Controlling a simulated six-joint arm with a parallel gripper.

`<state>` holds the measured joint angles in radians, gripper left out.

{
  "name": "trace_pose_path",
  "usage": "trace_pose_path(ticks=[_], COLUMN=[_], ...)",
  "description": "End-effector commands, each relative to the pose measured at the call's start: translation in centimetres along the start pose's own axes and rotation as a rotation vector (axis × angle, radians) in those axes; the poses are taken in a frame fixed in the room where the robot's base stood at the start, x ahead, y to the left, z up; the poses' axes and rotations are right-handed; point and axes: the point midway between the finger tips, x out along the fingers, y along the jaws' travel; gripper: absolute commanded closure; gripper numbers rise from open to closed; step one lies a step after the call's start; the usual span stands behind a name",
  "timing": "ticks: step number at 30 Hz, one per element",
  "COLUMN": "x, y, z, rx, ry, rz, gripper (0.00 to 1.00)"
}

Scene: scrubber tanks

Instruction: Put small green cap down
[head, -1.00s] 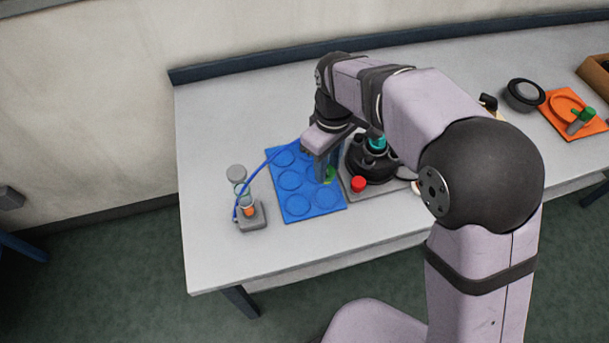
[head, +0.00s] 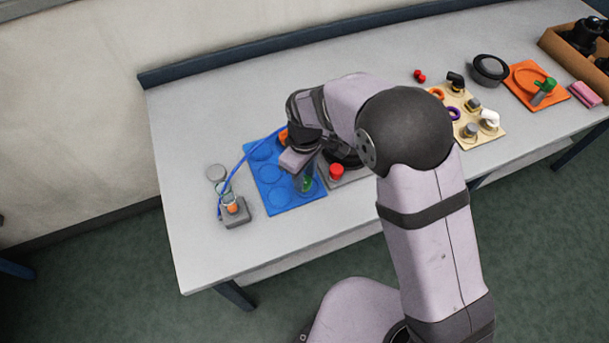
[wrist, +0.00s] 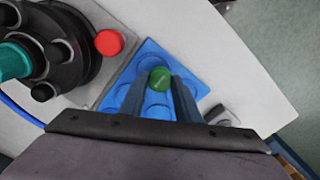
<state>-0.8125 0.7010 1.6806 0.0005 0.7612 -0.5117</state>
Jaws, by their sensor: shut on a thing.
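The small green cap (wrist: 160,78) is between the fingertips of my gripper (wrist: 160,84) in the wrist view. My gripper is shut on it, over the blue mat with round outlines (wrist: 148,48). In the head view the cap (head: 307,184) shows at the tips of my gripper (head: 305,182), above the right part of the blue mat (head: 280,203). I cannot tell whether the cap touches the mat.
A red knob (head: 336,172) and a black tank top (wrist: 72,45) stand right beside the mat. A grey stand with a small vial (head: 234,212) and a blue hose is at its left. A beige board (head: 485,137) and an orange mat (head: 525,77) lie farther right.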

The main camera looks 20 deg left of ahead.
Motion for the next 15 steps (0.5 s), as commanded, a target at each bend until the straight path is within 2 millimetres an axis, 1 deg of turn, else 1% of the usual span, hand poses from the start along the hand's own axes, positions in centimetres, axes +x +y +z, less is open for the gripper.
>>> trace_pose_path(ticks=[4,15], x=[0.99,1.38], y=[-0.02,0.01], z=[0.04,-0.01], rx=[0.000,0.000], ry=[0.000,0.001], rz=[0.000,0.001], gripper=[0.97,0.97])
